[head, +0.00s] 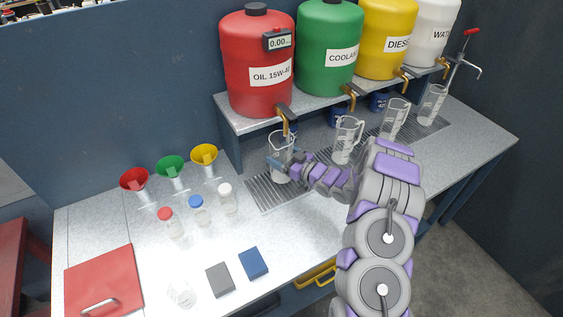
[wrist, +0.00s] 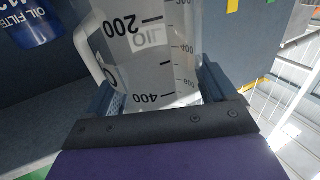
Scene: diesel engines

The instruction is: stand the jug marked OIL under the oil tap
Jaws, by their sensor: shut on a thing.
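The clear jug (head: 280,155) is at the left end of the row of jugs, below the brass oil tap (head: 285,116) of the red OIL 15W-40 tank (head: 257,75). In the wrist view the jug (wrist: 140,60) shows the word OIL, graduations and a handle on its left. My gripper (head: 282,166) is shut on this jug, with one finger at each side in the wrist view (wrist: 160,95). The jug looks roughly upright in the head view. Its base is partly hidden by my gripper, so I cannot tell whether it touches the drip grate (head: 262,193).
Other clear jugs (head: 347,140) stand to the right under the green, yellow and white tanks. Blue oil filters (head: 338,117) sit behind under the shelf. Coloured funnels (head: 171,168), capped jars (head: 198,210) and a red box (head: 104,283) are at left.

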